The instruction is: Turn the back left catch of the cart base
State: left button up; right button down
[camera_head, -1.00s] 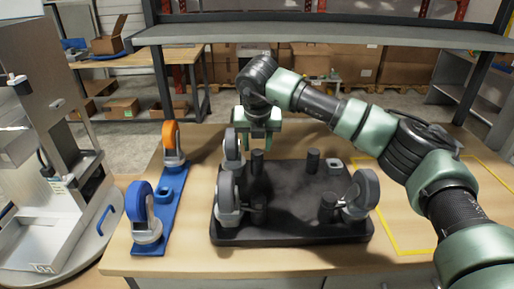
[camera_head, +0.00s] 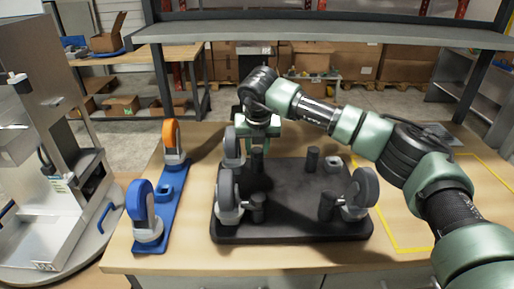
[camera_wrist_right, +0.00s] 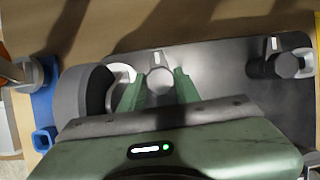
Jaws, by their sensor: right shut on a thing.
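The cart base (camera_head: 290,222) is a dark plate on the bench with black upright catches at its corners. The back left catch (camera_head: 257,160) stands beside the grey back left wheel (camera_head: 232,152). My right gripper (camera_head: 259,143) comes down over this catch from behind. In the right wrist view its green fingers (camera_wrist_right: 158,88) stand on both sides of the catch's round grey top (camera_wrist_right: 160,80) and are shut on it. A small lever (camera_wrist_right: 157,58) shows beyond the fingers. The contact is partly hidden in the head view. My left gripper is out of view.
Grey wheels sit at the front left (camera_head: 227,196) and front right (camera_head: 362,192) corners. The back right seat (camera_head: 332,163) is empty. A blue holder (camera_head: 172,207) with an orange wheel (camera_head: 170,140) and a blue wheel (camera_head: 140,206) lies left. Yellow tape (camera_head: 396,235) marks bare bench at right.

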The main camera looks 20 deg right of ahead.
jog(key=n+y+b, duration=0.1)
jog(key=n+b, duration=0.1)
jog(key=n, duration=0.1)
jog(key=shift+d+f, duration=0.1)
jog(key=shift+n+y, duration=0.5)
jog(key=shift+n, duration=0.5)
jog(key=shift+d+n+y, duration=0.1)
jog(key=shift+n+y, duration=0.3)
jog(key=shift+n, duration=0.5)
jog(key=n, duration=0.1)
jog(key=n+y, duration=0.1)
jog(key=shift+w+r+n+g, duration=0.1)
jog(key=shift+r+n+g, duration=0.1)
jog(key=shift+n+g, duration=0.15)
jog(key=n+p, duration=0.1)
jog(key=n, duration=0.1)
jog(key=shift+d+n+g+y, duration=0.1)
jog(key=shift+n+g+y, duration=0.15)
jog(key=shift+n+y, duration=0.15)
jog(key=n+g+p, duration=0.1)
jog(key=n, duration=0.2)
jog(key=shift+w+y+p, duration=0.15)
jog(key=shift+y+p, duration=0.15)
jog(key=shift+p, duration=0.1)
jog(key=shift+n+g+p, duration=0.35)
jog(key=shift+n+g, duration=0.05)
jog(key=shift+n, duration=0.75)
